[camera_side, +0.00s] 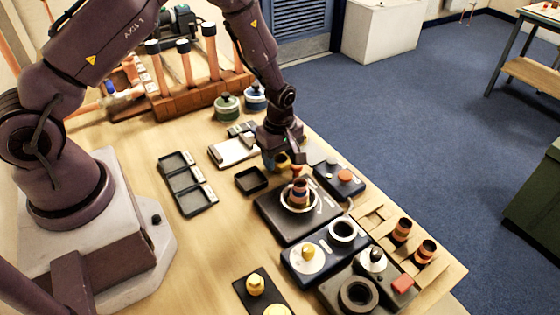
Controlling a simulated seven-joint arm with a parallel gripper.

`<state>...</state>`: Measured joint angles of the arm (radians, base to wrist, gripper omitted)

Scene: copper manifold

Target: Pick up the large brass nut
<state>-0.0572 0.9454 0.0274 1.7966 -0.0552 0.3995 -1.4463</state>
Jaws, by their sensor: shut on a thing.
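My gripper (283,161) is low over the bench, behind the black plate with the copper fitting. It is shut on a small brass-coloured piece (283,158), which looks like the large brass nut. The fingers and wrist hide most of it, so its shape and exact height above the bench cannot be told. Another brass piece (255,284) sits on a black holder at the front, and one more (277,310) is cut off by the lower picture edge.
A copper fitting (299,190) stands on the black plate (277,218). An empty black tray (251,180) lies left of it. A blue box with a red button (340,180) is close right. The copper manifold (186,65) stands at the back. Bare bench lies front left.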

